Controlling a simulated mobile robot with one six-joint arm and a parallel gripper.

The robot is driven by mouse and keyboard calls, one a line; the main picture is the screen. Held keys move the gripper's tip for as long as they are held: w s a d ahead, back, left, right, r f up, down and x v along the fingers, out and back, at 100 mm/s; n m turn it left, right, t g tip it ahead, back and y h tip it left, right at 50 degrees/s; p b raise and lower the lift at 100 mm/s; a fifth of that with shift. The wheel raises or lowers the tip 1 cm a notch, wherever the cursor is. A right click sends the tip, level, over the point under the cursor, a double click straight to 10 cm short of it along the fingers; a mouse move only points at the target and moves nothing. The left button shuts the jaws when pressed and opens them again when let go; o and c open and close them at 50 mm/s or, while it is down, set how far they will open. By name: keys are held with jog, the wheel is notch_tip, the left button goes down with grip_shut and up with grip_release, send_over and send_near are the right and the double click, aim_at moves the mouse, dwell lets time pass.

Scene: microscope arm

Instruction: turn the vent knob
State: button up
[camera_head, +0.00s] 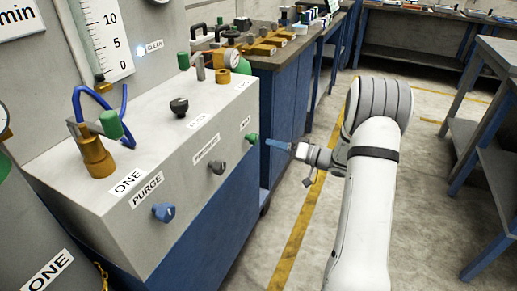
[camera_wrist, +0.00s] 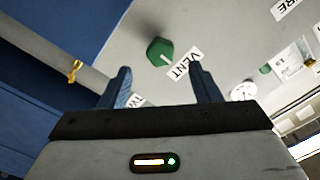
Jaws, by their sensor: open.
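The vent knob (camera_head: 251,138) is a small green knob on the front face of the grey panel box, at its right end, below a small label. In the wrist view the green knob (camera_wrist: 159,51) sits next to the VENT label (camera_wrist: 186,62), with a pale mark on its face. My gripper (camera_head: 270,143) is just right of the knob in the head view, blue fingers pointing at it. In the wrist view my gripper (camera_wrist: 161,72) is open, its two fingers apart, and the knob shows beyond and between the tips. Nothing is between the fingers.
A blue PURGE knob (camera_head: 164,212) and a black knob (camera_head: 217,167) sit on the same face, to the left. A black knob (camera_head: 179,106) and green-capped fittings stand on top. A workbench (camera_head: 283,70) is behind. Open floor (camera_head: 300,265) lies right of the box.

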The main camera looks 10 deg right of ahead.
aim_at(257, 140)
jog(key=b+x, duration=0.1)
jog(key=x, duration=0.6)
jog(key=shift+w+a+b, duration=0.15)
jog(key=shift+a+b, duration=0.1)
jog(key=shift+b, duration=0.1)
